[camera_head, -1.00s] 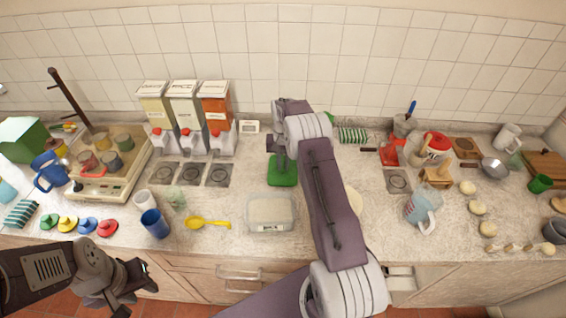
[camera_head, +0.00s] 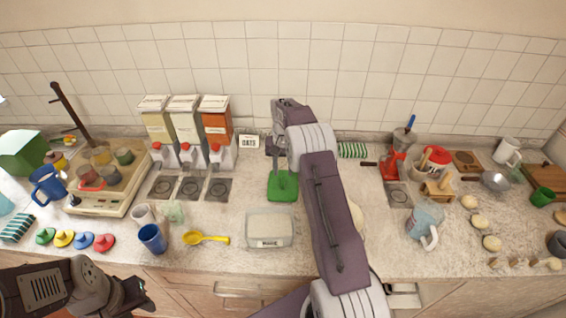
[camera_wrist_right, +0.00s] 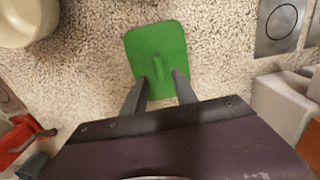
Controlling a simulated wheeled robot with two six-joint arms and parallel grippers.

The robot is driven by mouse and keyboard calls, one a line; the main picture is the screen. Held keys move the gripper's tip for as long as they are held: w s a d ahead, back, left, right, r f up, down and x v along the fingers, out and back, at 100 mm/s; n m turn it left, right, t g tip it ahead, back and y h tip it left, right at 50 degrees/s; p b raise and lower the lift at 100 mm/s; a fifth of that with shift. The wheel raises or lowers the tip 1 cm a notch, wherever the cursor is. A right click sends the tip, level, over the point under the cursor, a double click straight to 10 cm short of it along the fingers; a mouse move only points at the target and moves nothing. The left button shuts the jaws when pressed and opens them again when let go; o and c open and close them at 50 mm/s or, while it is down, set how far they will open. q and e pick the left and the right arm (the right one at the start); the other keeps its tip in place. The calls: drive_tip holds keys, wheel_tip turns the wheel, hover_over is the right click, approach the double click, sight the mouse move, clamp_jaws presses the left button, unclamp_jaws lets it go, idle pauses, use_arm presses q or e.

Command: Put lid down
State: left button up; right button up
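The green lid (camera_head: 282,189) is a flat rounded rectangle with a raised handle. It appears to lie flat on the speckled counter, in the middle of the head view. In the right wrist view the lid (camera_wrist_right: 158,52) shows below my right gripper (camera_wrist_right: 161,77). The two fingertips stand apart, one on each side of the handle, with gaps beside it. In the head view my right gripper (camera_head: 283,176) comes down over the lid. My left gripper (camera_head: 138,297) is low at the left, in front of the counter, away from the lid; its fingers are too unclear to judge.
A clear container (camera_head: 270,229) stands in front of the lid. Dispensers (camera_head: 216,132) stand behind at the left. A yellow spoon (camera_head: 206,238) and blue cup (camera_head: 152,238) lie left; a pitcher (camera_head: 426,220) and red appliance (camera_head: 393,160) stand right. Some bare counter surrounds the lid.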

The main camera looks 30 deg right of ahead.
sight(283, 181)
wheel_tip(283, 181, up, 7)
drive_tip(key=s+a+n, duration=0.1)
drive_tip(key=s+a, duration=0.2)
drive_tip(key=s+a+n, duration=0.1)
drive_tip(key=s+a, duration=0.3)
drive_tip(key=s+a+n, duration=0.1)
drive_tip(key=s+a, duration=0.2)
drive_tip(key=a, duration=0.1)
drive_tip(key=shift+s+f+n+t, duration=0.2)
drive_tip(key=shift+s+n+t, duration=0.1)
drive_tip(key=s+a+f+n, duration=0.1)
drive_tip(key=s+a, duration=0.1)
drive_tip(key=s, duration=0.5)
drive_tip(key=s+a+f+n, duration=0.1)
drive_tip(key=s+a+f, duration=0.1)
drive_tip(key=s, duration=0.6)
drive_tip(key=shift+a+f+n+t, duration=0.15)
drive_tip(key=shift+a+n+t, duration=0.05)
drive_tip(key=shift+n+t, duration=0.1)
